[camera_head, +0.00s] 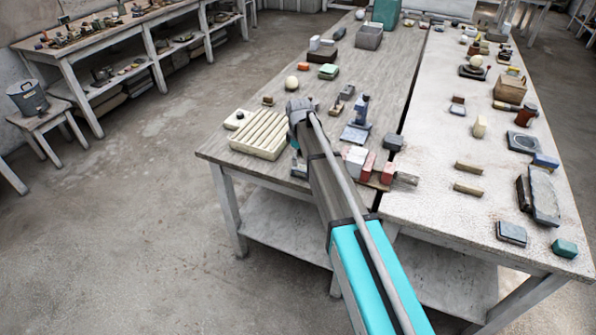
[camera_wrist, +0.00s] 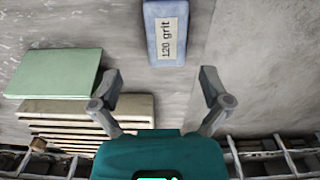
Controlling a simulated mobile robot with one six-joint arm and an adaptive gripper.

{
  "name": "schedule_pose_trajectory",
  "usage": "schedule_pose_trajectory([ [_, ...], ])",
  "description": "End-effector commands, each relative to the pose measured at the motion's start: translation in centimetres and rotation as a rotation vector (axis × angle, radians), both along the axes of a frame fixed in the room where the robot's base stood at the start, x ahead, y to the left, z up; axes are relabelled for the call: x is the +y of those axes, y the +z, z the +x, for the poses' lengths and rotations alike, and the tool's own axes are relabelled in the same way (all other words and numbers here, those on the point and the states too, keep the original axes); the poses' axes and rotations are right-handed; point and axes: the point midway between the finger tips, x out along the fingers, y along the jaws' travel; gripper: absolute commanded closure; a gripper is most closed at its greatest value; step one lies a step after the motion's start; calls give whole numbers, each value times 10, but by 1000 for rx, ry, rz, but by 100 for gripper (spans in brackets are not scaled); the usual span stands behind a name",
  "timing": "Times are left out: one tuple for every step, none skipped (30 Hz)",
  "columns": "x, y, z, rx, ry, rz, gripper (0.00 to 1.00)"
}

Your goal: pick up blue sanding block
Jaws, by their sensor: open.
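The blue sanding block (camera_wrist: 166,30), with a pale label reading "120 grit", lies on the grey surface at the top middle of the wrist view. My gripper (camera_wrist: 160,76) is open and empty. Its two fingers are spread apart, and the block shows above the gap between them, clear of both fingertips. In the head view my arm reaches over the near part of the left table (camera_head: 215,152), and its links hide my fingers. I cannot pick out the labelled block in that view; my arm may cover it.
A cream ridged block (camera_head: 262,134) stands left of my arm; a green slab (camera_wrist: 55,73) shows in the wrist view. Red and white blocks (camera_head: 355,158) stand close right of the arm. A dark gap (camera_head: 410,90) separates the tables. The left table's front left corner is bare.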

Motion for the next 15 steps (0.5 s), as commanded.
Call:
schedule_pose_trajectory([
  [0, -1, 0, 0, 0, 0, 3],
  [0, -1, 0, 0, 0, 0, 3],
  [0, -3, 0, 0, 0, 0, 3],
  [0, -4, 0, 0, 0, 0, 3],
  [0, -5, -1, 0, 0, 0, 3],
  [0, -7, -1, 0, 0, 0, 3],
  [0, -9, -1, 0, 0, 0, 3],
  [0, -11, -1, 0, 0, 0, 3],
  [0, -14, -1, 0, 0, 0, 3],
  [0, -16, -2, 0, 0, 0, 3],
  [1, -19, -2, 0, 0, 0, 3],
  [1, -22, -2, 0, 0, 0, 3],
  [1, -24, -2, 0, 0, 0, 3],
  [1, -27, -3, 0, 0, 0, 3],
  [1, -30, -3, 0, 0, 0, 3],
])
